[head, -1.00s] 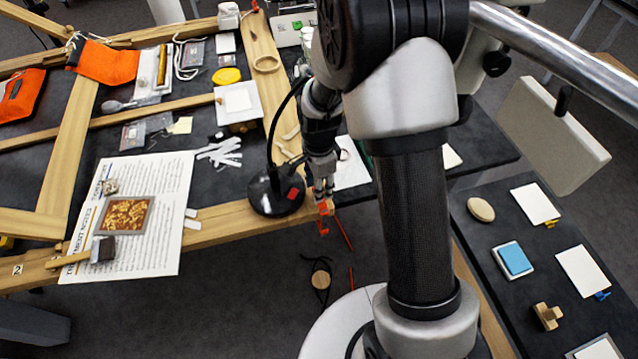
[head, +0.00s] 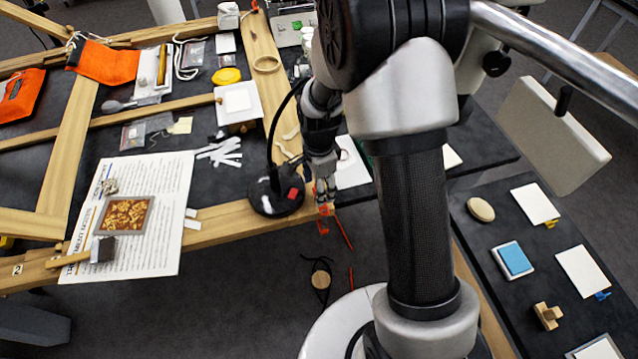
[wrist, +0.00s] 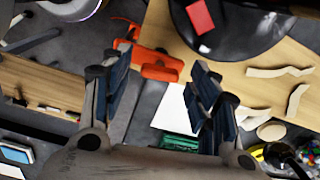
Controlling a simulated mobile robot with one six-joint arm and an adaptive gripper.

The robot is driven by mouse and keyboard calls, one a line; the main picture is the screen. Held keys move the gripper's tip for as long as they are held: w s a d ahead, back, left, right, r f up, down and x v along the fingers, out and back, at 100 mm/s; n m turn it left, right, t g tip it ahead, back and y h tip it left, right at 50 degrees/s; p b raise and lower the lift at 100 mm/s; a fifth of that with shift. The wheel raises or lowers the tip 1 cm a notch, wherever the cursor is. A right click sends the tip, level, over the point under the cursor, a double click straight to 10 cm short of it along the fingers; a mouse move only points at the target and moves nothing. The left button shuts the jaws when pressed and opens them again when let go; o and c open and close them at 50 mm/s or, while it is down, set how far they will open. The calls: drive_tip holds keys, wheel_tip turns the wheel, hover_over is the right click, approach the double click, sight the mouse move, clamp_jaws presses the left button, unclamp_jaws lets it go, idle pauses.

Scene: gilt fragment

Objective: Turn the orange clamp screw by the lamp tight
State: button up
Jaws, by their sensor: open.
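The orange clamp (head: 323,224) sits at the frame's front corner, beside the black lamp base (head: 275,194). In the wrist view the orange clamp (wrist: 158,68) shows its body and an arm reaching up left, against the wooden edge. The lamp base (wrist: 240,20) with its red square is at the upper right there. My gripper (head: 324,190) points down just above the clamp in the head view. In the wrist view my gripper (wrist: 160,62) has its fingers spread apart, with the clamp seen between and beyond the tips. Whether a finger touches the screw cannot be told.
The wooden frame (head: 228,222) runs left from the clamp, with a printed sheet (head: 165,215) and gilt fragment (head: 127,214) on it. The lamp's thin stem rises close to my gripper. A dark side table (head: 480,255) with pads and cards is at the right.

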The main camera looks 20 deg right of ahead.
wheel_tip(320, 180, up, 12)
idle(0.5)
idle(0.3)
drive_tip(key=s+r+n+t+b, duration=0.1)
drive_tip(key=s+r+n+t, duration=0.1)
drive_tip(key=s+r+n, duration=0.75)
drive_tip(key=s+r+n+t+b, duration=0.1)
drive_tip(key=s+r+n+t, duration=0.1)
drive_tip(key=s+n, duration=0.5)
drive_tip(key=s+r, duration=0.1)
drive_tip(key=s, duration=0.4)
drive_tip(key=shift+d+t, duration=0.15)
drive_tip(key=shift+t, duration=0.15)
drive_tip(key=shift+s, duration=0.1)
drive_tip(key=shift+c, duration=0.6)
